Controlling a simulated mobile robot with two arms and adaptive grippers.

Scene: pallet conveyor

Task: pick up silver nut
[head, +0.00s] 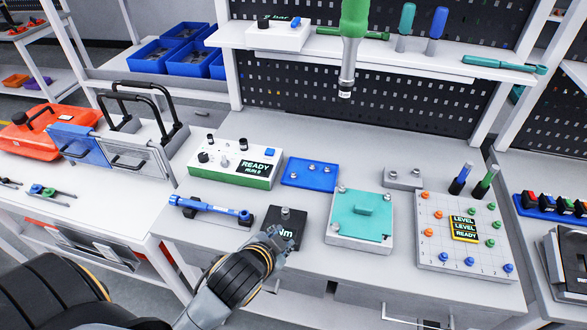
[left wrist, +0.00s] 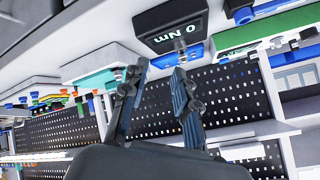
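Small silver nuts (head: 311,168) sit on a blue plate (head: 296,178) in the middle of the bench in the head view. More small silver pieces sit on a grey block (head: 403,180) and at the corners of a teal-topped fixture (head: 362,208); which are nuts is hard to tell. My left gripper (head: 272,238) is over the front of the bench, beside the black torque display block (head: 288,222) and nearer to me than the blue plate. In the left wrist view its fingers (left wrist: 160,68) are apart with nothing between them. My right gripper is not seen.
A green-handled tool (head: 352,40) hangs above the bench. A blue torque wrench (head: 212,208) lies left of the black block, with a white READY box (head: 235,163) behind. A numbered pegboard (head: 464,240) stands at right. Bare bench shows behind the blue plate.

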